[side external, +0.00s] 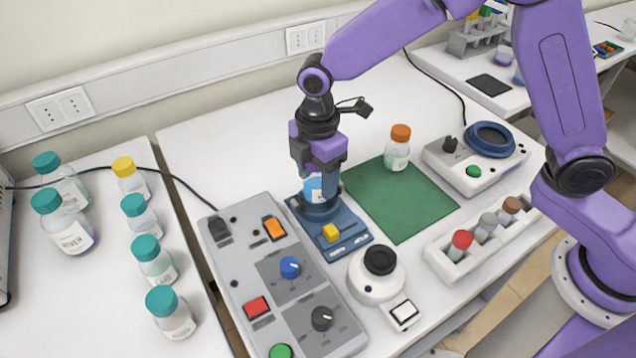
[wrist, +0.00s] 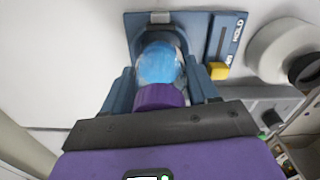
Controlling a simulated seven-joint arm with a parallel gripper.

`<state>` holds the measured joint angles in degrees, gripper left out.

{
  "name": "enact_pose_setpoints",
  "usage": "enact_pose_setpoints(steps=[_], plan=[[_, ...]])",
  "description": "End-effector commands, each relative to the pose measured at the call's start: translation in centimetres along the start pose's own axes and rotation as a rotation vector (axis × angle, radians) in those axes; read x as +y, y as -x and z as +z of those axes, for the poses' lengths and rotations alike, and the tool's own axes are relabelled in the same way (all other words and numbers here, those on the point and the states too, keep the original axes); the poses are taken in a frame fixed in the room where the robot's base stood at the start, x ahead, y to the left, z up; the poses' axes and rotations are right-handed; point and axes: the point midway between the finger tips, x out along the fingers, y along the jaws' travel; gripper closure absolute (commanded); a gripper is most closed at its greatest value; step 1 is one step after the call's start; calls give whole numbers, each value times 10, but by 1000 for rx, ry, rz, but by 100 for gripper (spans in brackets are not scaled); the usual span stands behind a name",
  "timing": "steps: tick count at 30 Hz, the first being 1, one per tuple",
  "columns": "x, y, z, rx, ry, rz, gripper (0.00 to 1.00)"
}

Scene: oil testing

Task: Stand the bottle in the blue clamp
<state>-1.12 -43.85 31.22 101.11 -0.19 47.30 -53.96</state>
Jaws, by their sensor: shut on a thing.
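The bottle has a purple cap and a blue body in the wrist view (wrist: 158,66); in the side view its blue and white side (side external: 314,188) shows below my fingers. My gripper (side external: 318,174) points down and is shut on the bottle. The blue clamp (side external: 345,247), with a yellow knob and a slot, lies on the table under my gripper. Its plate and the word HOLD also show in the wrist view (wrist: 232,28). The bottle looks roughly upright over the clamp's round holder. My fingers hide part of it, so I cannot tell whether its base rests there.
A grey control box (side external: 285,285) stands left of the clamp, and a white round device (side external: 377,275) in front. A green mat (side external: 410,205) with an orange-capped bottle (side external: 397,148) lies to the right. A white rack (side external: 480,245) holds several small vials. Several teal-capped bottles stand far left.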

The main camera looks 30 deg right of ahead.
Motion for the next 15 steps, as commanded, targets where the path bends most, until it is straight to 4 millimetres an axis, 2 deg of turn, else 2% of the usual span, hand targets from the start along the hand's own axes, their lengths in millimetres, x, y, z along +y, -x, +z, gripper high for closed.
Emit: enact_pose_setpoints(steps=[1, 5, 15], plan=[[-2, -9, 1, -4, 1, -5, 77], [-2, -24, 1, -3, 0, -5, 77], [-2, -27, 1, -2, 0, -2, 77]])
